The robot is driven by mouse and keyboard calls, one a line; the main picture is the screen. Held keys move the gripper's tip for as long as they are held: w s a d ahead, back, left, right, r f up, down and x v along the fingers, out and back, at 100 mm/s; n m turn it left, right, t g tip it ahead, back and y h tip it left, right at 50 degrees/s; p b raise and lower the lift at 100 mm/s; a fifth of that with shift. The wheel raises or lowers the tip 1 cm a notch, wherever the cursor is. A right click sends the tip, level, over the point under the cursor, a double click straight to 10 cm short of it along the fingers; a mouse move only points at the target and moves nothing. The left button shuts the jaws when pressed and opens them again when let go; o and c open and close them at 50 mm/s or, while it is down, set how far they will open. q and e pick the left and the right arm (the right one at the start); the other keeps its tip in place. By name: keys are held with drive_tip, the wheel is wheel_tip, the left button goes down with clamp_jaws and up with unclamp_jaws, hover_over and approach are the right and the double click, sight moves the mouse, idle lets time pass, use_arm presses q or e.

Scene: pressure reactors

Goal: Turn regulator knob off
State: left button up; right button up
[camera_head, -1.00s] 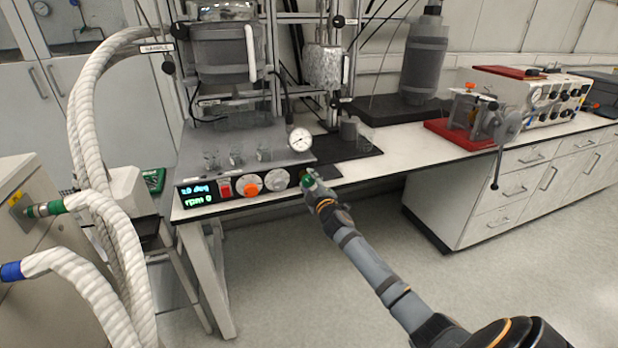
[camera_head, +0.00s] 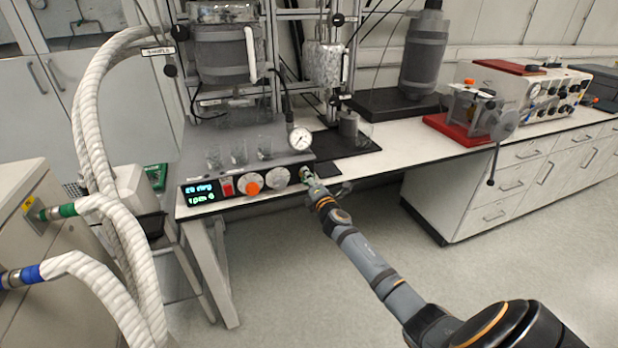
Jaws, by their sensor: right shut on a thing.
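The black control panel (camera_head: 240,184) runs along the front of the left bench. It has a lit display (camera_head: 200,191), a red switch (camera_head: 227,187), an orange knob (camera_head: 253,188) on a white dial and a second pale round dial (camera_head: 277,177). My right gripper (camera_head: 307,175) is at the panel's right end, shut on a small knob there. The gripper mostly hides this knob, so its turn position cannot be read. A round white gauge (camera_head: 299,139) stands just above the gripper. My left gripper is out of view.
Clear beakers (camera_head: 238,153) stand on the grey ledge above the panel. Thick white hoses (camera_head: 88,130) hang at the left. A red-based device (camera_head: 470,127) stands on the right bench. The floor (camera_head: 330,290) in front is clear.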

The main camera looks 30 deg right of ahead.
drive_tip(key=shift+n, duration=0.6)
drive_tip(key=shift+f, duration=0.1)
drive_tip(key=o, duration=1.2)
drive_tip(key=shift+s, duration=0.1)
drive_tip(key=v, duration=1.2)
drive_tip(key=shift+a, duration=0.15)
